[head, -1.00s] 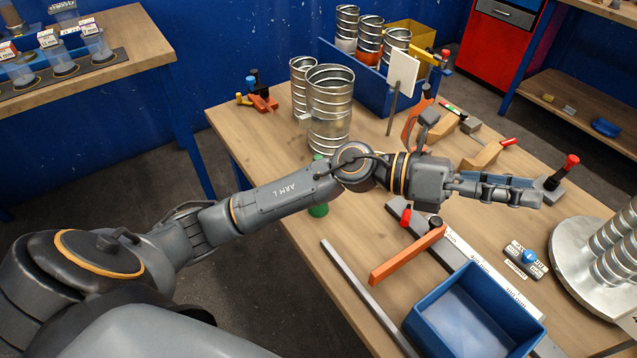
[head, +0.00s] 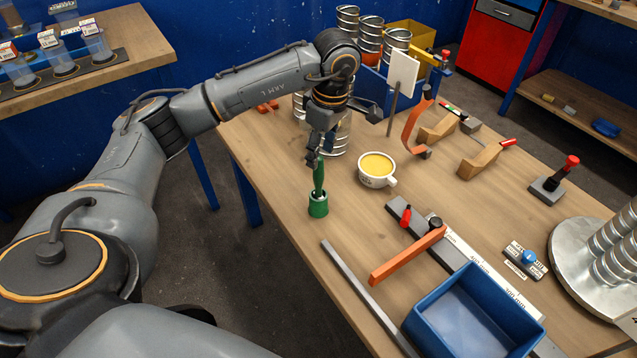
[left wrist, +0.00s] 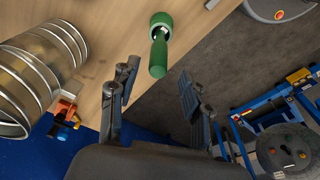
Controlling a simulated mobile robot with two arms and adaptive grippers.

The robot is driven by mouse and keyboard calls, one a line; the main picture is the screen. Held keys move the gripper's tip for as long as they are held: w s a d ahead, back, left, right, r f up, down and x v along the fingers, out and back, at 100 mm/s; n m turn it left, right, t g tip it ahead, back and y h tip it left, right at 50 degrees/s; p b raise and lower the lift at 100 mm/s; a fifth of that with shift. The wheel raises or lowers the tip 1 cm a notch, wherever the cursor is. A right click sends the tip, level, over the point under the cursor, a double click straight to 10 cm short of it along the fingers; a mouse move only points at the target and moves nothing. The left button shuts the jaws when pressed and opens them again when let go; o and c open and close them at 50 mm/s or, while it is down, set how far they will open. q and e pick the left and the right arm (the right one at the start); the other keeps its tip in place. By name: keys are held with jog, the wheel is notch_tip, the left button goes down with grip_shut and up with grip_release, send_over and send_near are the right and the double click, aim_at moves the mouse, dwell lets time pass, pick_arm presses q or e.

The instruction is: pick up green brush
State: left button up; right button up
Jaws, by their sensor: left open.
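The green brush (head: 319,178) stands upright in a green holder (head: 318,208) near the left edge of the wooden table. My left gripper (head: 319,156) points down at the top of its handle, with the jaws open. In the left wrist view the brush handle (left wrist: 158,55) points toward the camera from the holder (left wrist: 162,22). The open fingers of my left gripper (left wrist: 157,74) lie to either side of the handle's end, with gaps showing. I cannot tell whether the end is between the fingertips or just beyond them. My right gripper is not in view.
A cup of yellow liquid (head: 376,170) stands right of the brush. Metal spiral ducts (head: 340,135) stand behind my left gripper. An orange-armed grey tool (head: 408,255), a grey bar (head: 365,300) and a blue bin (head: 470,315) lie nearer the front.

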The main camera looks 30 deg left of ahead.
aim_at(317, 176)
pick_arm(q)
jog(key=f, duration=0.3)
jog(key=a+f, duration=0.1)
jog(key=f, duration=0.2)
jog(key=f+p, duration=0.1)
jog(key=f, duration=0.2)
jog(key=shift+w+a, duration=0.1)
jog(key=shift+a, duration=0.05)
jog(key=shift+c, duration=0.4)
grip_shut()
